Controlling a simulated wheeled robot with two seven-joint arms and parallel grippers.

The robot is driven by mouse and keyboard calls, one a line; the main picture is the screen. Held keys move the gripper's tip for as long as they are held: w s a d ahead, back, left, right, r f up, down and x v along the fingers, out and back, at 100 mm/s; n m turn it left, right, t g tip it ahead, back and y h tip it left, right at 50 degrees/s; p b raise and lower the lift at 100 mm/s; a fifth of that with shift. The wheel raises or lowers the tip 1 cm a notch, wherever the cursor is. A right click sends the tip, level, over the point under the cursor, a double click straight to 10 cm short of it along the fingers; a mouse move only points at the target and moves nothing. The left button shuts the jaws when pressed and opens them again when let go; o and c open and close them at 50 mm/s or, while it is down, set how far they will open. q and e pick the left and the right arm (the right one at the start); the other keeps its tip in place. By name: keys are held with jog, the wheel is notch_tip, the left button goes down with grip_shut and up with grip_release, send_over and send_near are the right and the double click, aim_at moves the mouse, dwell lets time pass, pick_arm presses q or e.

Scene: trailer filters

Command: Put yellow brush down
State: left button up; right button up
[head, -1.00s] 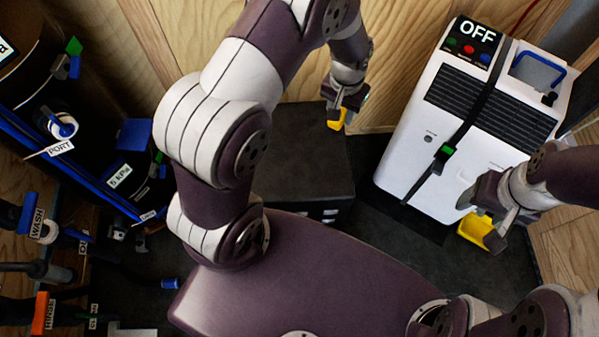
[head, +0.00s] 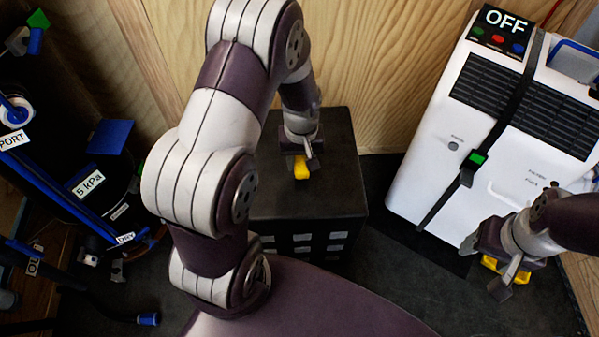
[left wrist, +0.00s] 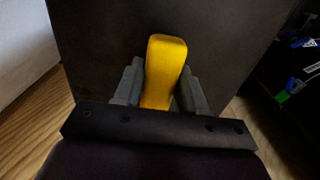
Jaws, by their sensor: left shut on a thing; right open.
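The yellow brush (head: 302,169) is in my left gripper (head: 300,157), over the top of the black box (head: 300,195). In the left wrist view, the yellow brush (left wrist: 165,65) stands between the two grey fingers of my left gripper (left wrist: 160,92), which is shut on it. The black surface shows behind it; whether the brush touches it I cannot tell. My right gripper (head: 485,268) is open at the lower right. A second yellow thing (head: 491,263) shows partly behind its fingers; I cannot tell if they touch.
A white unit (head: 480,150) with an OFF panel and black strap stands at the right. Dark equipment with blue parts and a 5 kPa label (head: 88,182) stands at the left. A wooden wall (head: 380,70) closes off the back. Dark floor (head: 400,275) lies between the box and the white unit.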

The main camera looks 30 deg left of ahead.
aim_at(300, 169)
pick_arm(q)
jog(key=shift+a+f, duration=0.25)
jog(key=shift+f, duration=0.15)
notch_tip(300, 169, down, 4)
jog(key=shift+r+b, duration=0.15)
jog(key=shift+b, duration=1.05)
jog(key=shift+r, duration=0.15)
jog(key=o, duration=1.1)
jog(key=r+p, duration=0.3)
jog(key=r, duration=0.3)
jog(key=r+p, duration=0.3)
jog(key=r, duration=0.3)
jog(key=shift+s+d+r, duration=0.15)
jog(key=shift+d+r, duration=0.05)
jog(key=shift+r, duration=0.1)
jog(key=s+d+r+m, duration=0.1)
jog(key=s+r+m, duration=0.1)
jog(key=s+d+r+m+t, duration=0.1)
jog(key=s+d+r+m, duration=0.1)
jog(key=s, duration=0.1)
jog(key=s+d+r+m, duration=0.2)
jog(key=s, duration=0.1)
jog(key=shift+s+r+m, duration=0.2)
jog(key=shift+s+m, duration=0.05)
jog(key=shift+m, duration=0.05)
